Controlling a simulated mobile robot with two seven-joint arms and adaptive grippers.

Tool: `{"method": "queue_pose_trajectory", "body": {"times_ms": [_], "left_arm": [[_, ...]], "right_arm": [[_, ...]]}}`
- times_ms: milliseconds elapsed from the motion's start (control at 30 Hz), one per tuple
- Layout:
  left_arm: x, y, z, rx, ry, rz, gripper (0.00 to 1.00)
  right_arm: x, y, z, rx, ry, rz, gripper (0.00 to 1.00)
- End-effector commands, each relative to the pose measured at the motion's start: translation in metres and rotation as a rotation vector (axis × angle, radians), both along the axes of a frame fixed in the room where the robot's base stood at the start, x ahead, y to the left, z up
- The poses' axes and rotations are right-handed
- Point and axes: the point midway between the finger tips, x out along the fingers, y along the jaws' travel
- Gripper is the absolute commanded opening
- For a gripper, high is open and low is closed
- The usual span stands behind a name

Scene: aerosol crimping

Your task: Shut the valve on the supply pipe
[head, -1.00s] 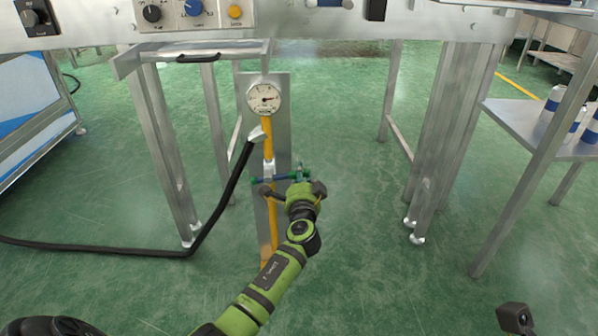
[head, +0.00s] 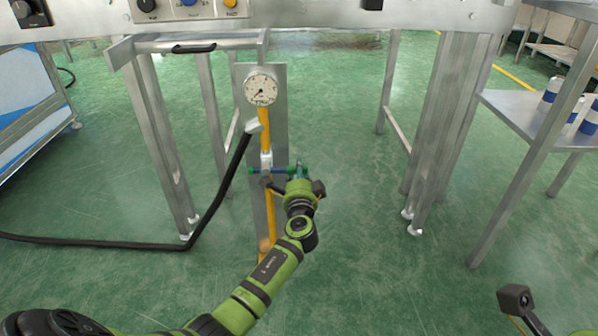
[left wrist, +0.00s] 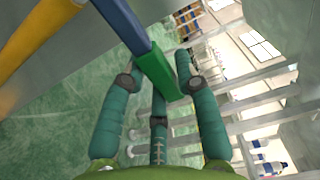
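The supply pipe (head: 264,133) is yellow and runs upright along a grey plate, with a round gauge (head: 261,89) at its top. The gauge needle points to the lower left. The valve handle (head: 283,171) is a blue bar with green ends, lying level across the pipe. In the left wrist view the handle's green end (left wrist: 158,71) reaches between the teal fingers. My left gripper (head: 298,172) is at the handle's right end, its fingers apart on either side of it (left wrist: 158,75). Firm contact cannot be made out.
A black hose (head: 220,190) runs from the pipe down to the floor at left. Metal table legs (head: 165,140) stand on both sides of the pipe. A side table (head: 520,112) with blue-and-white cans is at right. The green floor between is clear.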

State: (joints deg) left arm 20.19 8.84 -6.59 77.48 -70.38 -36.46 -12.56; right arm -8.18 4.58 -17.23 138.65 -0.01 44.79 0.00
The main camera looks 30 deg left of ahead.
Motion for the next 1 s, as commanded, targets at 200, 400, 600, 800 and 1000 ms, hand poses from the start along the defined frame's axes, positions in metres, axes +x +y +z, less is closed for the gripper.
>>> {"method": "queue_pose_trajectory", "body": {"times_ms": [200, 400, 600, 800, 1000], "left_arm": [[0.0, 0.0, 0.0, -0.005, -0.002, 0.001, 0.5], [-0.003, -0.002, -0.001, -0.006, -0.001, 0.0, 0.5], [-0.025, -0.015, -0.002, -0.008, -0.002, -0.001, 0.5], [-0.062, -0.038, -0.002, -0.008, -0.001, -0.002, 0.5], [-0.09, -0.056, -0.001, -0.006, 0.0, 0.0, 0.5]], "right_arm": [[0.0, 0.0, 0.0, -0.001, -0.001, 0.0, 0.4], [-0.001, 0.0, -0.001, -0.004, -0.001, -0.001, 0.4], [0.0, 0.0, -0.001, -0.001, 0.001, -0.001, 0.4], [0.0, 0.0, -0.001, 0.0, 0.001, -0.001, 0.4], [0.0, 0.0, -0.001, 0.0, 0.001, 0.0, 0.4]]}}
